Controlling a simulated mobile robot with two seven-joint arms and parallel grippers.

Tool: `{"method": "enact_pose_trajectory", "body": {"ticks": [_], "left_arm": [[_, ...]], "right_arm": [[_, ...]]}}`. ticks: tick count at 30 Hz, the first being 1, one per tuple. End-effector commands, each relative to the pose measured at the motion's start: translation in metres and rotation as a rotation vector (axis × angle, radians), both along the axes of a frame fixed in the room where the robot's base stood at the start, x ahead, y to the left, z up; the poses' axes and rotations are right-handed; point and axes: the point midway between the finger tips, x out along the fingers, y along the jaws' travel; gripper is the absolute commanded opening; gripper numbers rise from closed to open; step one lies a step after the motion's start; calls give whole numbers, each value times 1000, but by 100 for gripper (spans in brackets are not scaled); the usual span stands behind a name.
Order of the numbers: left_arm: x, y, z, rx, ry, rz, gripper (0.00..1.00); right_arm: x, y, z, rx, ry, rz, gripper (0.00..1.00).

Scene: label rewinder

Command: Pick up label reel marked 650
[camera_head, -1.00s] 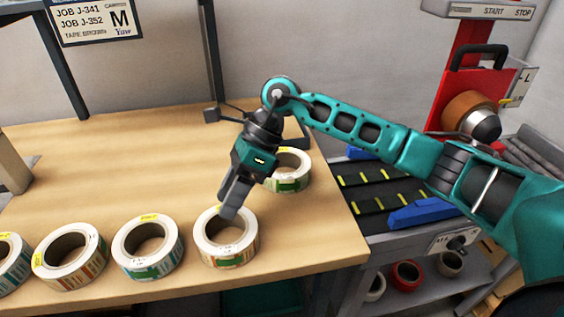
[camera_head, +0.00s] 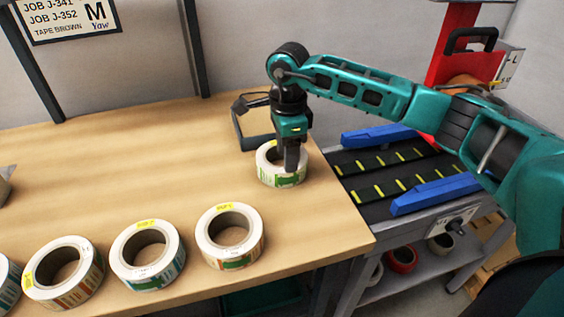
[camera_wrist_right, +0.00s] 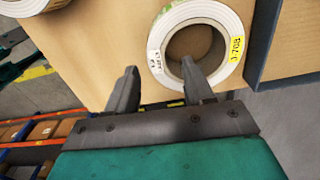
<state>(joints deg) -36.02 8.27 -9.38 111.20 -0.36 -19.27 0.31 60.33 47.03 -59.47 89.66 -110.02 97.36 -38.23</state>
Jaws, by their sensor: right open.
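A white label reel (camera_head: 270,177) with a green printed side stands flat at the back right of the table. My right gripper (camera_head: 291,168) points down at it. In the right wrist view, the same reel (camera_wrist_right: 213,14) has a yellow tag that seems to start "J-70". My open fingers (camera_wrist_right: 159,66) appear on either side of its wall, one over the hole and one outside; contact cannot be told. More reels (camera_head: 231,258), (camera_head: 147,276), (camera_head: 62,292) stand in a row along the front, with another cut off at left. No 650 marking is legible. My left gripper is out of view.
The wooden table (camera_head: 120,180) is clear in its middle. A dark stand (camera_head: 256,138) is close behind the reel. A conveyor with blue guides (camera_head: 437,192) lies to the right, and a red machine (camera_head: 455,55) stands behind it.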

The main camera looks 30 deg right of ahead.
Motion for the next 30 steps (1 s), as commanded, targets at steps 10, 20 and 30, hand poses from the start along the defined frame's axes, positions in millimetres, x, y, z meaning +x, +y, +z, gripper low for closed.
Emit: {"method": "enact_pose_trajectory", "body": {"ticks": [10,20,30], "left_arm": [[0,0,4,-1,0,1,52],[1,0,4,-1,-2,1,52],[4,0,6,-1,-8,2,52]], "right_arm": [[-5,1,-46,1,3,-1,52],[-4,1,-52,1,1,0,51],[-4,1,-52,1,1,0,19]]}}
